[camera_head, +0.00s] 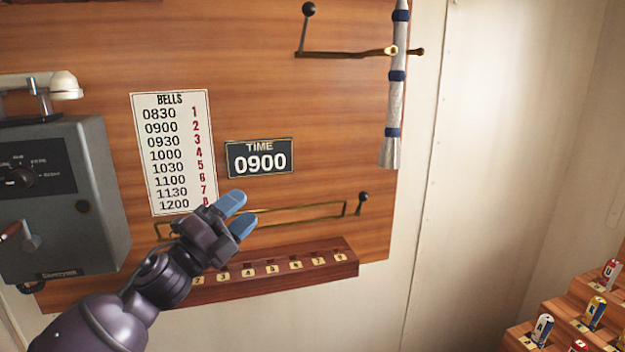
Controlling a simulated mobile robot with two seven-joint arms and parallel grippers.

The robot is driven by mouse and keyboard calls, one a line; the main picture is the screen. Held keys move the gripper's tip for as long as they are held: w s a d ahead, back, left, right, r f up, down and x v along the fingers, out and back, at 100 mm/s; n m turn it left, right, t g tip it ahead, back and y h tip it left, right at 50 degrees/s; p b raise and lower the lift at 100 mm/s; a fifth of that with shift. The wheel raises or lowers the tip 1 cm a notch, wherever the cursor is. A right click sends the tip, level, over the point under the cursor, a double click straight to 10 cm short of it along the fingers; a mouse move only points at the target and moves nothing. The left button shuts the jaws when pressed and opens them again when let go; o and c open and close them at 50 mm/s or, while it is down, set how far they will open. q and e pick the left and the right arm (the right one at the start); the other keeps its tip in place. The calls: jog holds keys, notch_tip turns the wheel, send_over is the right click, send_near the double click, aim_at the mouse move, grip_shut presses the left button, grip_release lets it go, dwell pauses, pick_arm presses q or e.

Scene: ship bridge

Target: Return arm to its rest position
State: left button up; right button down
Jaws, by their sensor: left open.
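My left arm comes in from the lower left. My left gripper (243,213) has two blue fingertips that stand apart, with nothing visible between them. It hangs in front of the wooden panel, just below the TIME sign (258,157) reading 0900 and at the lower right corner of the BELLS chart (174,150). It covers part of the brass rail (307,208) and of the numbered wooden rack (325,266) below. I cannot tell whether it touches the rail. My right gripper is not in view.
A grey control box (98,190) with knobs is at the left, near my arm. A brass lever (345,53) and a white-and-blue rope (396,95) hang at the upper right. The pale wall between is clear.

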pick_arm(q)
jog(key=s+a+f+n+y, duration=0.2)
jog(key=a+f+n+y, duration=0.15)
jog(key=f+n, duration=0.4)
jog(key=s+a+f+n+y, duration=0.2)
jog(key=a+f+n+y, duration=0.15)
jog(key=f+n, duration=0.35)
jog(key=s+a+f+n+y, duration=0.2)
jog(key=f+n+y, duration=0.35)
jog(key=f, duration=0.35)
jog(key=s+a+f+n+g+y, duration=0.1)
jog(key=s+a+f+n+g, duration=0.1)
jog(key=s+f, duration=0.8)
jog(key=s+a+f+n+g+y, duration=0.2)
jog(key=s+f+n, duration=0.3)
jog(key=s+f, duration=0.5)
jog(key=s+a, duration=0.1)
jog(key=s, duration=0.2)
jog(key=shift+s+a+n+g, duration=0.3)
jog(key=shift+s+a+g, duration=0.1)
jog(key=shift+y, duration=0.25)
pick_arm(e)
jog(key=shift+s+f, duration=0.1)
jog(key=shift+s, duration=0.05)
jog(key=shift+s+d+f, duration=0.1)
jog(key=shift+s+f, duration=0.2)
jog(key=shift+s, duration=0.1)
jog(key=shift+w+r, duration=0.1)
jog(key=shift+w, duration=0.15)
